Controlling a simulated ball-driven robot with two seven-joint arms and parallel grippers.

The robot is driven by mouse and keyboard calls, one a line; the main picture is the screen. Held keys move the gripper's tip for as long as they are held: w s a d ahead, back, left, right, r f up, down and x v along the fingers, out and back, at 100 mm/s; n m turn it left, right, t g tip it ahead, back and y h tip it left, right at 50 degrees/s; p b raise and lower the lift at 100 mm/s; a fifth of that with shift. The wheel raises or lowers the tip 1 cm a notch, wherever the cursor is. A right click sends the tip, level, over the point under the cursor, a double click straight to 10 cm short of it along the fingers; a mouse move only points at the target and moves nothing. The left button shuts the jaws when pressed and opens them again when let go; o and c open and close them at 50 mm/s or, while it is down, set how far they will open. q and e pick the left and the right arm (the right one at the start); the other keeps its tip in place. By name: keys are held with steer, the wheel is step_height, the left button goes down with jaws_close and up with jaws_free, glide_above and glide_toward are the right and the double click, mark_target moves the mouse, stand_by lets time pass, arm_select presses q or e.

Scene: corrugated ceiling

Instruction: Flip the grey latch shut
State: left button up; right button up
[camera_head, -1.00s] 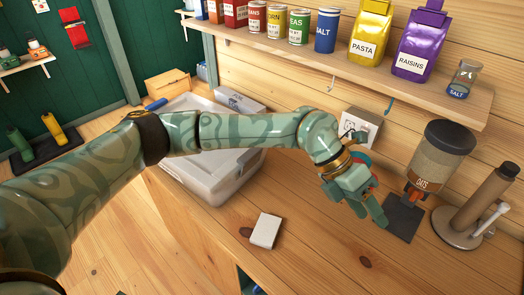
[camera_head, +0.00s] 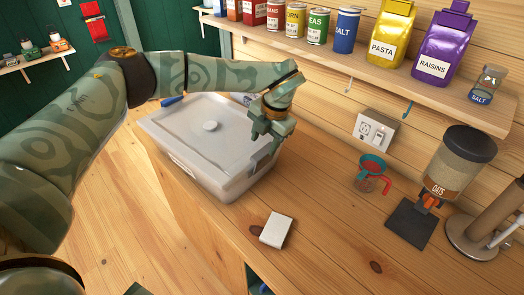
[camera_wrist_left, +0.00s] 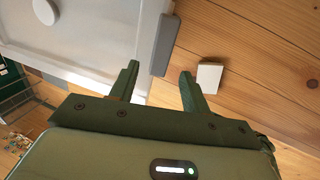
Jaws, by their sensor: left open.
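In the left wrist view, the grey latch (camera_wrist_left: 165,45) is a flat bar along the box's edge, beside the counter. I cannot tell its exact tilt. In the head view the latch is not clearly seen; my left arm covers that side. My left gripper (camera_head: 264,140) is over the box's right end, fingers pointing down. In the left wrist view, the gripper (camera_wrist_left: 159,72) is open and empty, its fingertips close to the latch's near end. My right gripper is not seen.
A small white block (camera_head: 276,230) lies on the counter near the box. To the right are a red-handled cup (camera_head: 372,178), a dark mat (camera_head: 410,224) and an oats dispenser (camera_head: 450,165). A wall socket (camera_head: 376,132) and a loaded shelf (camera_head: 400,85) are behind.

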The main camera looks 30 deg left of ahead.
mark_target(257, 153)
arm_select(q)
steer(key=shift+x, duration=2.3)
steer(key=c, duration=1)
steer(key=shift+w+a+h, duration=0.2)
steer(key=shift+a+h, duration=0.45)
steer(key=shift+h, duration=0.25)
steer(key=shift+w+a+g+h, duration=0.1)
steer(key=shift+a+g+h, duration=0.25)
steer(key=shift+h, duration=0.25)
steer(key=o, duration=1)
step_height(257, 153, up, 16)
steer(key=p, duration=0.1)
